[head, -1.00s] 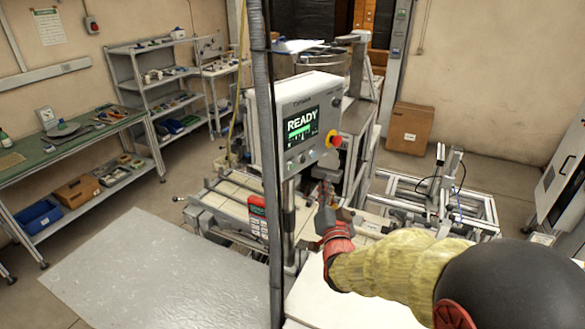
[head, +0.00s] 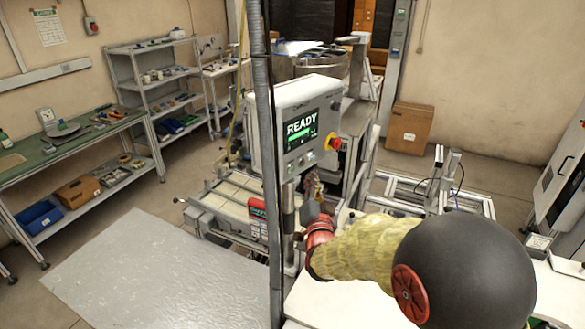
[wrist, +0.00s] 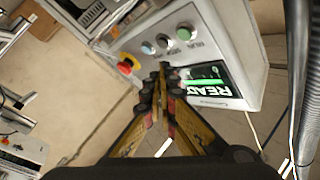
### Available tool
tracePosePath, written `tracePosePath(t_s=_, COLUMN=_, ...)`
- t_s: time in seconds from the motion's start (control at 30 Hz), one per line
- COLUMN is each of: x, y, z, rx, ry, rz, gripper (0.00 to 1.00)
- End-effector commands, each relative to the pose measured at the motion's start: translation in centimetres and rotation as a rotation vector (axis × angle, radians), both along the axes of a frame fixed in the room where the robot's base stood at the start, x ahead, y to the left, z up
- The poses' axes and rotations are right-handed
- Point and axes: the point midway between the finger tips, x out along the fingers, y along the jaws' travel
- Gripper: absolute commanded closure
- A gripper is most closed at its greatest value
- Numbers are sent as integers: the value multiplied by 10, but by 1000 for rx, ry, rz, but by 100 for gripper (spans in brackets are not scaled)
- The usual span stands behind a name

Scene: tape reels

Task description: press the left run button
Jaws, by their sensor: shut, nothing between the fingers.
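A grey control panel (head: 305,115) stands on a post, its screen (head: 301,129) reading READY. A row of small buttons sits below the screen. In the wrist view the panel appears upside down, with a pale green button (wrist: 184,33), a dark button (wrist: 163,41), a bluish button (wrist: 148,47) and a red emergency stop (wrist: 127,64). The green one is leftmost when the panel is upright. My gripper (head: 312,185) is below the panel's lower edge in the head view. In the wrist view my gripper's fingertips (wrist: 161,77) are together and empty, overlapping the screen's edge.
A red box (head: 258,220) stands by the machine below. A metal frame (head: 430,190) lies to the right. A green workbench (head: 70,145) and shelves (head: 155,80) are far left.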

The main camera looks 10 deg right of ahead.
Motion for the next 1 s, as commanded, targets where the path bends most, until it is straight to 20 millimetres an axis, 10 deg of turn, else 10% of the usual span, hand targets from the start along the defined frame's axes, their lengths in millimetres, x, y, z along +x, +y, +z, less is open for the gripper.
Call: tracePosePath(t_s=1.0, x=31, y=23, z=-1, rx=0, ry=1, rz=0, gripper=100)
